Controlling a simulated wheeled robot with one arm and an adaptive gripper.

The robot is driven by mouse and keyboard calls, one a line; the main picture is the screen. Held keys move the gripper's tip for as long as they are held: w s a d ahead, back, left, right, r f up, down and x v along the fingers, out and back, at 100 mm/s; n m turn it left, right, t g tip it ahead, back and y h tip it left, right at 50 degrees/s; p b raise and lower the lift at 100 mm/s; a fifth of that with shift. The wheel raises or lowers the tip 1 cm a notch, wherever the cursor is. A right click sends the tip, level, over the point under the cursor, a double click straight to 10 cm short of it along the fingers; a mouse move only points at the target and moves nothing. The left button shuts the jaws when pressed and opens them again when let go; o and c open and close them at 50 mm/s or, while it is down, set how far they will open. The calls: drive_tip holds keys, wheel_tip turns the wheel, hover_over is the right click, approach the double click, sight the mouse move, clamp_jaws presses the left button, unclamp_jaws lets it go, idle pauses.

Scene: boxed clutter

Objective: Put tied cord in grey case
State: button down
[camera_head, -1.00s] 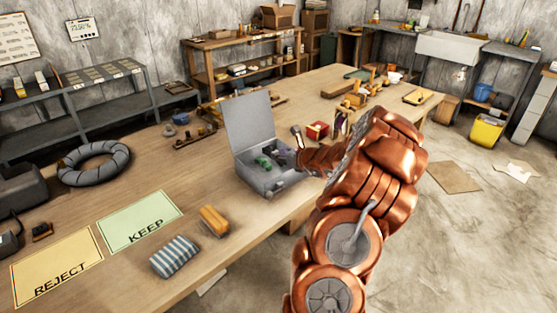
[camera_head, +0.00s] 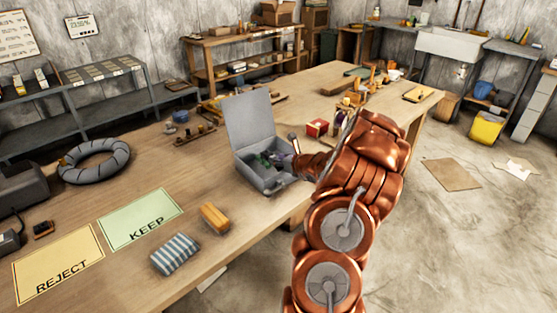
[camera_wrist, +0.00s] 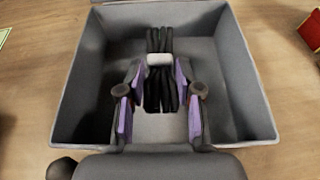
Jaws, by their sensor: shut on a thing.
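The grey case (camera_head: 249,118) stands open on the workbench with its lid raised; its walls also show in the wrist view (camera_wrist: 235,75). The tied cord (camera_wrist: 160,42) is a black looped bundle with a pale band around its middle. My gripper (camera_wrist: 160,95) has purple pads on either side of the cord and is shut on it, over the inside of the case. In the head view my gripper (camera_head: 284,161) is at the case's right side. I cannot tell whether the cord touches the case floor. Something green (camera_head: 262,159) shows inside the case in the head view.
A red box (camera_head: 316,128) stands right of the case. An orange-brown block (camera_head: 214,217), a striped pouch (camera_head: 175,254), a green KEEP mat (camera_head: 140,219) and a yellow REJECT mat (camera_head: 58,266) lie at the front left.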

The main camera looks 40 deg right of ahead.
drive_tip(key=shift+f, duration=0.25)
drive_tip(key=c, duration=0.8)
unclamp_jaws()
drive_tip(key=shift+o, duration=0.2)
drive_tip(key=shift+r, duration=0.1)
